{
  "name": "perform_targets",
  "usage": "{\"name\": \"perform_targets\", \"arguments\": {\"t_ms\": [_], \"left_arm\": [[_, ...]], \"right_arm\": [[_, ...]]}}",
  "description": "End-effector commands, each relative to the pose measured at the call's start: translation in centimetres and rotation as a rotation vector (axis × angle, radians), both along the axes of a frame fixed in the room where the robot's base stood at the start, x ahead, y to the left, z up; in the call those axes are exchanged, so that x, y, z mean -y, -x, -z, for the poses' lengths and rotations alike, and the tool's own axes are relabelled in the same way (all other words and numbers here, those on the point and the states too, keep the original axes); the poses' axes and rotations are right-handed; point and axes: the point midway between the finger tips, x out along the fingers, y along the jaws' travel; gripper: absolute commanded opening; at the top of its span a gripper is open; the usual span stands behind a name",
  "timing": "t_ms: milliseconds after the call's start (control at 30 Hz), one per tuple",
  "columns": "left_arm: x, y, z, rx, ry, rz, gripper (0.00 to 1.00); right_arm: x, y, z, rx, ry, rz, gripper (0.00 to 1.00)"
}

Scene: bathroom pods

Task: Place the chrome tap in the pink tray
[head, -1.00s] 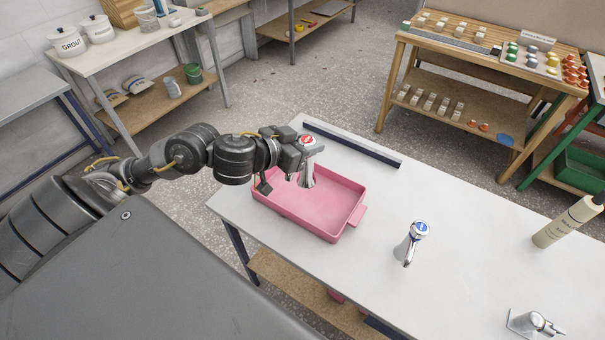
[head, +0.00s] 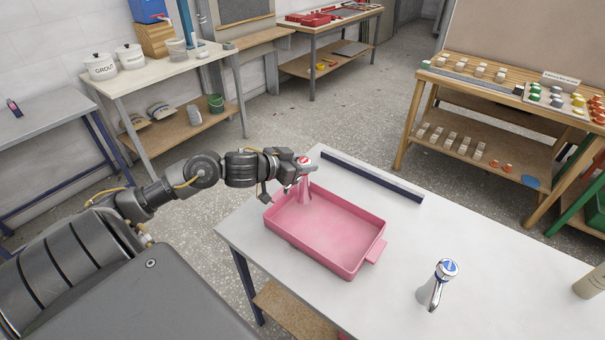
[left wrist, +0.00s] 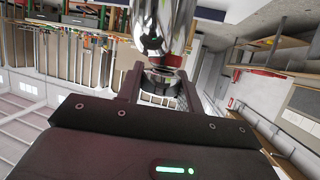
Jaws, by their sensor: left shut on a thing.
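My left gripper (head: 292,172) is shut on a chrome tap with a red-marked cap (head: 304,184). The tap is upright over the far left end of the pink tray (head: 352,266). I cannot tell whether its base touches the tray floor. In the left wrist view the shiny tap (left wrist: 163,28) is between my gripper's fingers (left wrist: 160,85). The tray is otherwise empty and lies on the white table. A second chrome tap with a blue cap (head: 436,287) stands on the table to the right of the tray. My right gripper is out of view.
The white table (head: 490,270) has free room right of the tray. A dark bar (head: 370,176) runs along its back edge. A beige container (head: 592,282) is cut off at the right edge. Shelved wooden benches stand beyond the floor.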

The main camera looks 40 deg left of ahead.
Motion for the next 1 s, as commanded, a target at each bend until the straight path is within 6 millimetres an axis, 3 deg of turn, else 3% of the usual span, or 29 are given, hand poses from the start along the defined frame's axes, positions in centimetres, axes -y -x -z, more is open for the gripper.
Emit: {"name": "perform_targets", "arguments": {"t_ms": [167,467,867,900,1000], "left_arm": [[-0.2,-0.2,0.1,0.004,0.001,-0.001,0.00],[-0.5,-0.3,3.3,0.003,0.002,0.000,0.00],[-0.5,-0.3,3.8,0.005,0.002,0.000,0.00],[-0.5,-0.3,4.0,0.000,0.000,0.000,0.40],[-0.5,-0.3,4.0,0.000,0.000,0.000,0.53]], "right_arm": [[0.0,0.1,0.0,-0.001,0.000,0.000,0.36],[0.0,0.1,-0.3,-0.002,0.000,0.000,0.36],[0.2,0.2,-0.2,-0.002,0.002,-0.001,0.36],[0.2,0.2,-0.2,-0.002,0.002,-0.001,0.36],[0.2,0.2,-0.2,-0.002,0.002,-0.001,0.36]]}}
